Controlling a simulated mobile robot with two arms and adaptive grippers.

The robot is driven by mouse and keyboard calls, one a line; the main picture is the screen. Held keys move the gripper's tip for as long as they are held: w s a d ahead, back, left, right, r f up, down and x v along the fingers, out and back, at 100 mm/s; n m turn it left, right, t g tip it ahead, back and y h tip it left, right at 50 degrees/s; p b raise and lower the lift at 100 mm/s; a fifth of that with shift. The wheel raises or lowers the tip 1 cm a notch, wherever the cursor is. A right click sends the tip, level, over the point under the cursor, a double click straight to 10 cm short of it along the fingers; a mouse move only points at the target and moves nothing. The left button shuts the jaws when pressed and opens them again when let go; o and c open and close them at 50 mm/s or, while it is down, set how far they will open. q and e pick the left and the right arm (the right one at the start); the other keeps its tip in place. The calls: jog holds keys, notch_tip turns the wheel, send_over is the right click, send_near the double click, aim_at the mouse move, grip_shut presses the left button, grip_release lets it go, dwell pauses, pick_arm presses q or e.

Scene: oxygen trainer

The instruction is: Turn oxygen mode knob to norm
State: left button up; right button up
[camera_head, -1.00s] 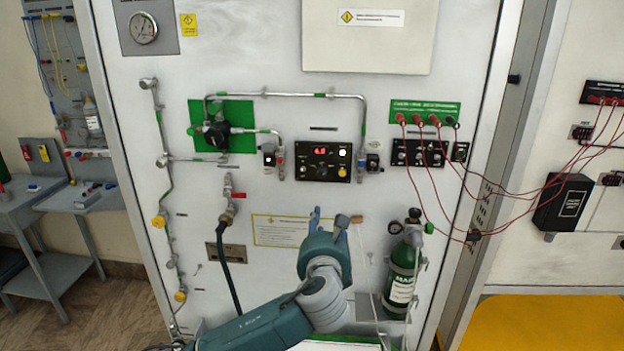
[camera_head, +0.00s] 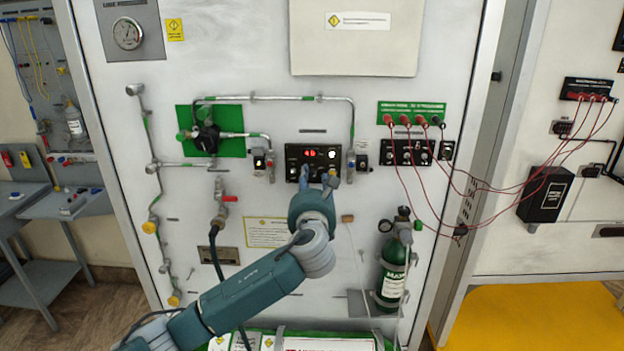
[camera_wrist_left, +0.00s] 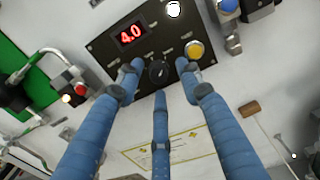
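The oxygen mode knob (camera_wrist_left: 158,72) is a small black dial on the black control panel (camera_wrist_left: 103,46). The panel also carries a red display (camera_wrist_left: 131,34) reading 4.0 and a yellow button (camera_wrist_left: 195,50). In the head view the panel (camera_head: 292,160) is partly covered by my left gripper (camera_head: 318,180). In the left wrist view my left gripper (camera_wrist_left: 158,78) has its blue fingers spread around the knob, two at the sides and one below. The fingers are open; I cannot tell whether any touches the knob. The label the knob points at is too small to read. My right gripper is not in view.
Pipes and a green plate (camera_head: 231,146) are left of the panel. A terminal block (camera_head: 407,152) with red cables (camera_head: 437,190) is to the right. A green cylinder (camera_head: 392,275) hangs below right. A small wooden-headed item (camera_head: 347,218) hangs below the panel.

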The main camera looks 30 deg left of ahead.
pick_arm(q)
jog(key=shift+a, duration=0.1)
grip_shut()
jog(key=shift+f, duration=0.1)
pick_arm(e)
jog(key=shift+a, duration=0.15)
